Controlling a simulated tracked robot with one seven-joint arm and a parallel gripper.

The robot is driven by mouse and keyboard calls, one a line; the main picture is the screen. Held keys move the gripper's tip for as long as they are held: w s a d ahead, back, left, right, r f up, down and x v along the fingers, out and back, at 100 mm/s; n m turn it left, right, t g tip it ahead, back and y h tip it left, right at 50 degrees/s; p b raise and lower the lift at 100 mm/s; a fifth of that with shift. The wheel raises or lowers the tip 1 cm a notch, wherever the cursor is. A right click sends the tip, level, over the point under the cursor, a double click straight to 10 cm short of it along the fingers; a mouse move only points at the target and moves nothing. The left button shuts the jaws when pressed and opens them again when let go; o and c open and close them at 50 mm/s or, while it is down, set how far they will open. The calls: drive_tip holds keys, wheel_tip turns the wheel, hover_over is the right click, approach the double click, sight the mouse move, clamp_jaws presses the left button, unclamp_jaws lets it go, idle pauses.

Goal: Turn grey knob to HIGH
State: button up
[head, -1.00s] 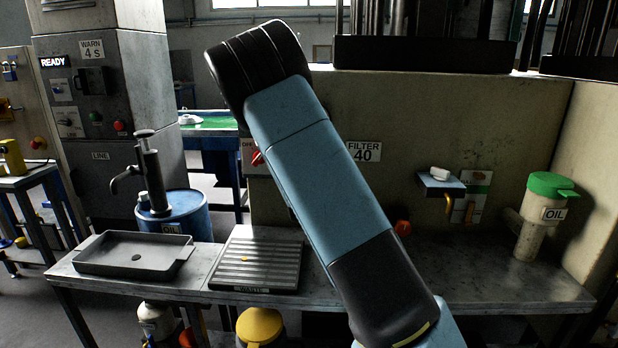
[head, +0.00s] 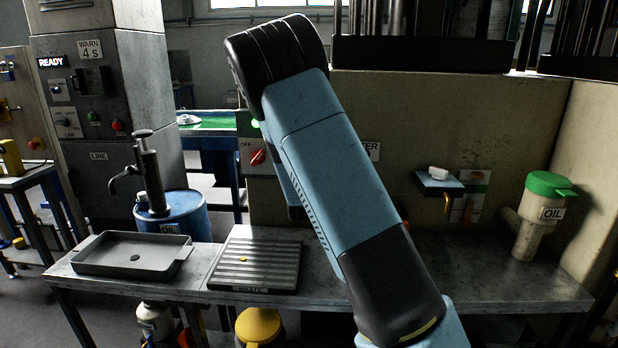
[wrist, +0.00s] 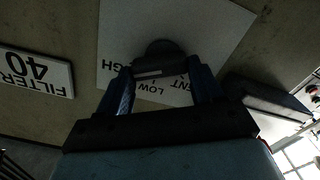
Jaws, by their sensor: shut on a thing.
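In the wrist view, the dark grey knob (wrist: 158,55) sits on a white label plate (wrist: 205,30) on the wall. The plate's lettering appears upside down: part of HIGH left of the knob, LOW and a word ending in ENT below it. My gripper (wrist: 162,78) has its two blue fingers on either side of the knob and is shut on it. A pale band crosses the knob's near side; I cannot tell which label the knob points to. In the head view my own arm hides the knob and the gripper.
A FILTER 40 sign (wrist: 35,72) is left of the plate in the wrist view.

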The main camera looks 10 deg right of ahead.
drive_tip(key=o, duration=1.1)
drive_tip(key=shift+f, duration=0.1)
drive_tip(key=shift+c, duration=0.2)
drive_tip(key=shift+s+a, duration=0.1)
drive_tip(key=v, duration=1.3)
drive_tip(key=shift+s, duration=0.25)
drive_tip(key=s+d+r+g+y, duration=0.1)
drive_tip(key=s+r+g, duration=0.3)
drive_tip(key=s, duration=0.7)
drive_tip(key=s+d+r+m+g+y, duration=0.1)
drive_tip(key=s+r, duration=0.4)
drive_tip(key=s, duration=0.7)
drive_tip(key=s+d+r+m+g+y, duration=0.1)
drive_tip(key=s+r+g+y, duration=0.2)
drive_tip(key=s, duration=0.8)
wheel_tip(320, 180, up, 2)
drive_tip(key=g, duration=0.3)
drive_tip(key=shift+s+d+g+y, duration=0.3)
drive_tip(key=shift+s+d, duration=0.1)
